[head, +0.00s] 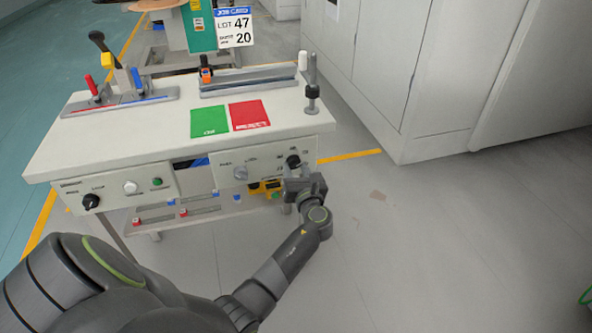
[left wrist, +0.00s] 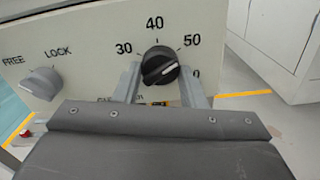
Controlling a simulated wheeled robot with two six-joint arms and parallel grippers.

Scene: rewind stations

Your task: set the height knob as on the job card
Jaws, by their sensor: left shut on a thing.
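The height knob (head: 293,161) is a black round knob at the right end of the table's front panel. In the left wrist view the black knob (left wrist: 160,65) has 30, 40 and 50 printed around it, and a lower right number is partly hidden. A white mark on its face seems to point up and right, towards 50. My left gripper (head: 294,174) is shut on the knob, one finger on each side in the left wrist view (left wrist: 160,74). The job card (head: 234,27) reads LOT 47 and, below, 20 beside small unclear print. My right gripper is not in view.
A grey FREE/LOCK knob (left wrist: 40,83) sits left of the height knob. The white table (head: 150,135) carries a green mat (head: 210,121), a red mat (head: 249,115) and lever fixtures. Grey cabinets (head: 420,80) stand at right. Floor right of the table is clear.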

